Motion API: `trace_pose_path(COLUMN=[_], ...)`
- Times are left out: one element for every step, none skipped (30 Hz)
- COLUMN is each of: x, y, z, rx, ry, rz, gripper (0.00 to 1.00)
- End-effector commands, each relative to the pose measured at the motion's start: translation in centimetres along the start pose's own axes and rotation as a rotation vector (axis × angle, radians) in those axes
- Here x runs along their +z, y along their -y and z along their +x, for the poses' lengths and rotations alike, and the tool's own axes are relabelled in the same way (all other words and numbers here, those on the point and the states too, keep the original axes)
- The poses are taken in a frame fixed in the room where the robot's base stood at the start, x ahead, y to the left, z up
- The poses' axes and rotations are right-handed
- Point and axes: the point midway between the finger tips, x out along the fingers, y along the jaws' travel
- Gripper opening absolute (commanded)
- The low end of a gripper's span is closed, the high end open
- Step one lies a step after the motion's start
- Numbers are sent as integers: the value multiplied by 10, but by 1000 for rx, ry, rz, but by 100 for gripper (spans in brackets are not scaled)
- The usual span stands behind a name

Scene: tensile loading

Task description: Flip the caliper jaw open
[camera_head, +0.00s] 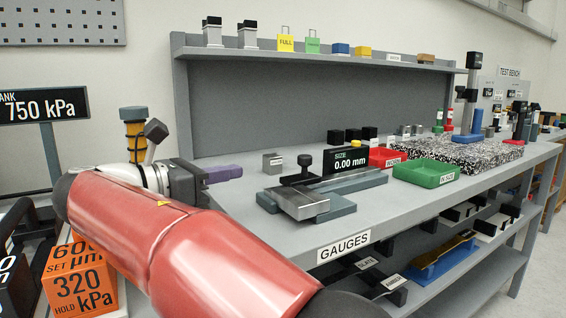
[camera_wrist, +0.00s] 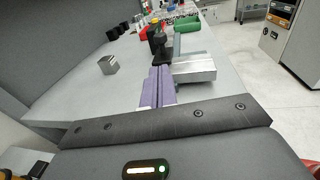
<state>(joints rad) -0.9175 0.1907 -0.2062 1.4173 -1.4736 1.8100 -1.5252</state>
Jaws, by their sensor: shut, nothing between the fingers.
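The caliper (camera_head: 345,197) sits on the grey bench, with a grey metal bed, a steel block (camera_head: 299,203) at its front and a black-knobbed part (camera_head: 304,161) beside it. Its display (camera_head: 346,161) reads "SIZE 0.00 mm". My gripper (camera_head: 237,172) has purple fingers and is left of the caliper, above the bench, apart from it in this view. In the wrist view my gripper (camera_wrist: 161,72) is shut with its fingers side by side, empty. There the black knob (camera_wrist: 157,39) lies just beyond the fingertips and the steel block (camera_wrist: 195,68) lies to their right. I cannot tell the exact gap.
A small metal block (camera_head: 272,163) stands behind the caliper, left of the knob. A green tray (camera_head: 427,173) and a red tray (camera_head: 385,157) are to the right. A shelf (camera_head: 320,55) runs above the bench back.

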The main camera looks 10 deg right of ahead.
Motion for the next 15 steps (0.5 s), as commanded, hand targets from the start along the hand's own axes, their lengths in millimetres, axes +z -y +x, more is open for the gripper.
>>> trace_pose_path(x=[0, 0, 0, 0, 0, 0, 0, 0, 0, 0, 0, -1, -1, -1, 0], y=[0, 0, 0, 0, 0, 1, 1, 1, 1, 1, 2, 1, 1, 1, 1], z=[2, 4, 7, 10, 14, 20, 25, 31, 39, 45, 52, 61, 67, 74, 83], rx=[-1, -2, -3, -3, -3, -3, -4, -4, -4, -4, -5, -4, -4, -4, -4], ry=[0, 0, 0, -1, -1, -1, -1, -1, -1, -1, -1, -1, -1, -1, -1], rz=[0, 0, 1, 1, 0, 1, 1, 1, 1, 1, 1, 0, 0, 0, 0], gripper=[0, 0, 0, 0, 0, 0, 0, 0, 0, 0, 0, 0, 0, 0, 0])
